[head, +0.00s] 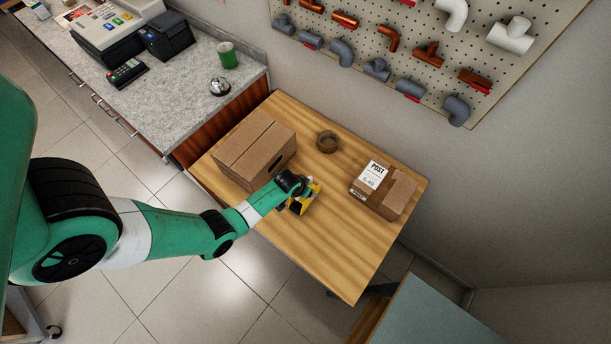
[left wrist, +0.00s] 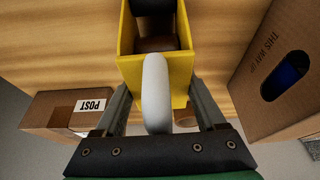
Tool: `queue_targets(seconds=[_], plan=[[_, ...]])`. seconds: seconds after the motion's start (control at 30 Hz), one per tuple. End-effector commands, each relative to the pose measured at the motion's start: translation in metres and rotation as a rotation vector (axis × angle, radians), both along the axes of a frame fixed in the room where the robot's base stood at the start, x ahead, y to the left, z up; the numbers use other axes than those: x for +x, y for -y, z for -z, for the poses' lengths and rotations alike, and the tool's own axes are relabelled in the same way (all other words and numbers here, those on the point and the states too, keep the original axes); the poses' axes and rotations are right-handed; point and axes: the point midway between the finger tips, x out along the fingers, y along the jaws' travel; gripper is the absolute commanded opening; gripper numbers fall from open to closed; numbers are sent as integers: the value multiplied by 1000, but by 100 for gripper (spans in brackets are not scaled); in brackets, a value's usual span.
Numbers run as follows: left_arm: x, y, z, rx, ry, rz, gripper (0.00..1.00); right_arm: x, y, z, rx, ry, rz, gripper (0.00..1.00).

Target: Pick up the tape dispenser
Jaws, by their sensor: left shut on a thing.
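The tape dispenser is yellow with a white handle and sits over the wooden table. In the head view the dispenser (head: 304,200) is partly covered by my left arm's wrist. In the left wrist view the yellow dispenser body (left wrist: 185,70) fills the upper middle, with its white handle (left wrist: 156,90) pointing toward the camera. My left gripper (left wrist: 160,100) has one finger on each side of the dispenser and is shut on it. It also shows in the head view (head: 297,190). I cannot tell whether the dispenser touches the table. My right gripper is not in view.
A large cardboard box (head: 254,150) stands close by on the left of the wooden table (head: 340,240). A parcel with a POST label (head: 384,190) lies at the right. A brown tape roll (head: 327,141) lies behind. The table's front part is clear.

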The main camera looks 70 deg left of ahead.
Motion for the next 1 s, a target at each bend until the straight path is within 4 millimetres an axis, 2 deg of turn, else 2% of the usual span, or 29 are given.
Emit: queue_targets(seconds=[0.33, 0.47, 0.57, 0.83, 1.0], plan=[[1, 0, -7, 1, 2, 0, 0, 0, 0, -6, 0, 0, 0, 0], [1, 0, -21, 2, 2, 0, 0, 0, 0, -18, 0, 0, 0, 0], [1, -1, -39, 2, 3, 0, 0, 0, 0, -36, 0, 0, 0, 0], [-50, -7, -106, 0, 0, -6, 0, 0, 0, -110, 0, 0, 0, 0], [-98, -13, -119, -1, 1, -10, 0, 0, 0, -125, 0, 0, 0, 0]])
